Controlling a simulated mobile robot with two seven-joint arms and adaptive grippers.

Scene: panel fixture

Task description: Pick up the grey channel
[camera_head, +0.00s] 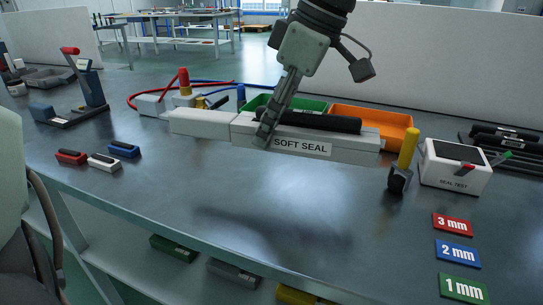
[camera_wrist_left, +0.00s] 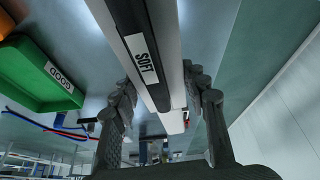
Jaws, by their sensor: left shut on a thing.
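In the left wrist view the channel (camera_wrist_left: 173,40) runs between the two fingers of my left gripper (camera_wrist_left: 160,98). The far finger is hidden in the head view. My right gripper is not in view.
Behind the channel are a green bin (camera_head: 312,104) and an orange bin (camera_head: 385,122). A white "SEAL TEST" box (camera_head: 455,172) and a yellow-handled tool (camera_head: 407,148) stand at right. Red, blue and green thickness plates (camera_head: 457,252) lie front right. The bench (camera_head: 290,215) below is clear.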

